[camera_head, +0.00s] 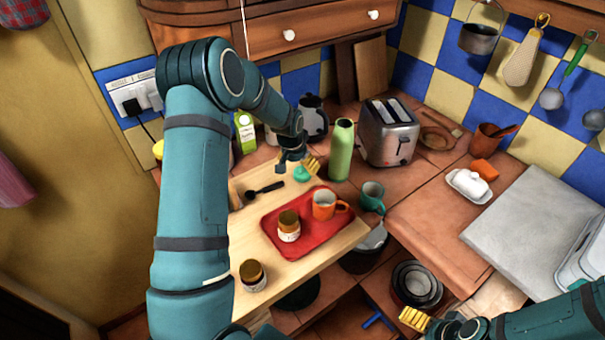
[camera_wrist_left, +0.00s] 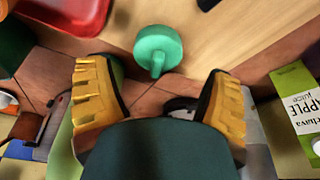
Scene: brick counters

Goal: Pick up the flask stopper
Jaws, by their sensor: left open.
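The flask stopper (camera_head: 302,174) is a small teal-green cap with a stem, lying on the wooden board's far end. In the left wrist view the stopper (camera_wrist_left: 158,48) shows just beyond the fingertips, roughly centred between them. My left gripper (camera_head: 298,164) is open and empty, close to the stopper; its yellow-padded fingers also show in the wrist view (camera_wrist_left: 158,72). Whether it touches the stopper I cannot tell. The tall light-green flask (camera_head: 341,150) stands upright just right of the gripper. My right gripper (camera_head: 416,320) is low at the right, partly cut off; its opening is unclear.
A red tray (camera_head: 275,237) with an orange mug (camera_head: 325,205) and a jar (camera_head: 289,226) lies on the board. A black spoon (camera_head: 264,189) is beside the stopper. A teal mug (camera_head: 372,196), toaster (camera_head: 389,131) and juice carton (camera_head: 245,133) stand nearby.

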